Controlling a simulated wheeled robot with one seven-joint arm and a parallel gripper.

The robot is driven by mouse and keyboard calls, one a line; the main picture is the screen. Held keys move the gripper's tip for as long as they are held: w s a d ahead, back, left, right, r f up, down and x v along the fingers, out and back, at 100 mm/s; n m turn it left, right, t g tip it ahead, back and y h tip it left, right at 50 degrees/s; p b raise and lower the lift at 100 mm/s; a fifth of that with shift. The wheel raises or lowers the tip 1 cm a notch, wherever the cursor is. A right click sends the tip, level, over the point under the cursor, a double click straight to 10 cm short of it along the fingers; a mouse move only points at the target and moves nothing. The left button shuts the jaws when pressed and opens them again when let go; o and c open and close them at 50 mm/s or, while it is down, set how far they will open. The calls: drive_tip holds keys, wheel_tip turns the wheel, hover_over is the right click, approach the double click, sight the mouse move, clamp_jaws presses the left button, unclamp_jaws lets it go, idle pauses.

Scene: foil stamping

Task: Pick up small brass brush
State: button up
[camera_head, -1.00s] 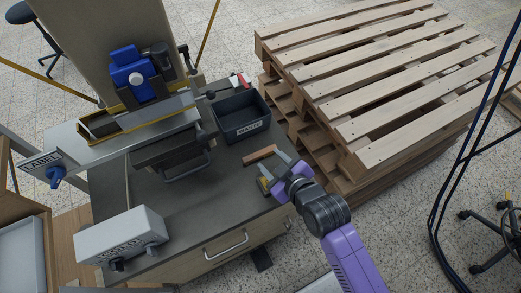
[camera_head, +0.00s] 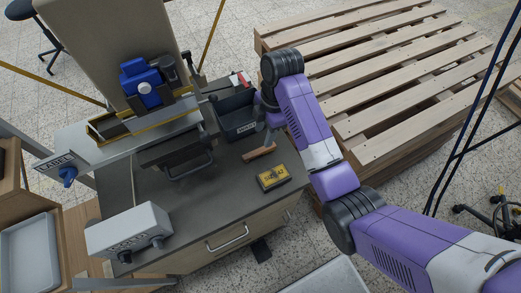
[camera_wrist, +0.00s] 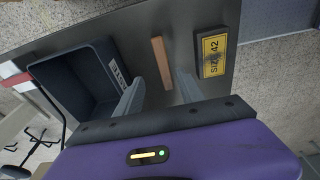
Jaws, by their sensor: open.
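The small brush (camera_head: 259,153) shows as a narrow wooden bar lying on the dark bench top; its bristles cannot be made out. It also shows in the wrist view (camera_wrist: 162,62), upright in the picture and beyond the fingertips. My gripper (camera_head: 268,133) is above the bench close to the brush, partly hidden by my own wrist. In the wrist view my gripper (camera_wrist: 158,80) is open and empty, with the brush lying between the lines of the two fingers. I cannot tell the height of the fingertips above it.
A yellow plate (camera_head: 273,177) marked "SIZE 42" lies beside the brush, near the bench edge. A dark waste bin (camera_head: 236,117) stands behind the brush. The stamping machine (camera_head: 143,80) is at left, a grey control box (camera_head: 130,230) at front left. Wooden pallets (camera_head: 400,80) are stacked at right.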

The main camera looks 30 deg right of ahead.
sight(260, 150)
drive_tip(key=shift+s+a+f, duration=0.1)
drive_tip(key=shift+s+f, duration=0.1)
drive_tip(key=shift+f, duration=0.1)
drive_tip(key=f, duration=0.3)
drive_tip(key=a+f+p, duration=0.1)
drive_tip(key=f, duration=0.1)
drive_tip(key=shift+s+a+f, duration=0.1)
drive_tip(key=shift+a+f, duration=0.1)
drive_tip(key=shift+f, duration=0.8)
drive_tip(key=shift+f, duration=0.25)
clamp_jaws()
